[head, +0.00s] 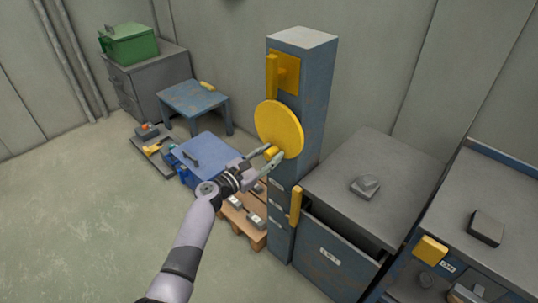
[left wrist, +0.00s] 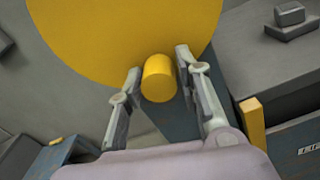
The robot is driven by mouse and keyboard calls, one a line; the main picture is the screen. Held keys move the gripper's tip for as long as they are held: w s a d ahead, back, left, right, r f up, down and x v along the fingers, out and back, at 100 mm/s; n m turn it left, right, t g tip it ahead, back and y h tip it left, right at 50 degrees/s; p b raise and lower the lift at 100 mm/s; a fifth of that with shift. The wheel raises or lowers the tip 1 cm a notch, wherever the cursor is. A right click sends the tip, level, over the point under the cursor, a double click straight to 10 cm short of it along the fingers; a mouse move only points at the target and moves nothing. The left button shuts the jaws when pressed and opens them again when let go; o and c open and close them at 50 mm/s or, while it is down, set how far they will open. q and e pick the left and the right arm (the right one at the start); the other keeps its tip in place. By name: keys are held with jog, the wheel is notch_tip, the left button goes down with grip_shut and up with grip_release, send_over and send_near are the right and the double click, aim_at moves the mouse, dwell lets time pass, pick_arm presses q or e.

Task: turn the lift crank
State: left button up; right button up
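The lift crank is a round yellow disc (head: 279,128) on the front of a tall blue-grey column (head: 303,100); the disc also fills the top of the left wrist view (left wrist: 110,35). A short yellow cylindrical handle (left wrist: 159,79) sticks out near the disc's lower edge; it shows small in the head view (head: 271,152). My left gripper (head: 272,158) is at the handle. In the left wrist view its two fingers (left wrist: 158,78) stand open on either side of the handle, with narrow gaps visible. My right gripper is not in view.
A yellow lever (head: 272,77) sits above the disc. A grey cabinet (head: 340,180) with an open drawer (head: 335,262) stands right of the column. A blue table (head: 195,97), a blue box (head: 208,150) and a wooden pallet (head: 250,234) are to the left. The left floor is clear.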

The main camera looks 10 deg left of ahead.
pick_arm(q)
jog(key=shift+o, duration=1.3)
jog(key=shift+a, duration=0.1)
jog(key=v, duration=1.2)
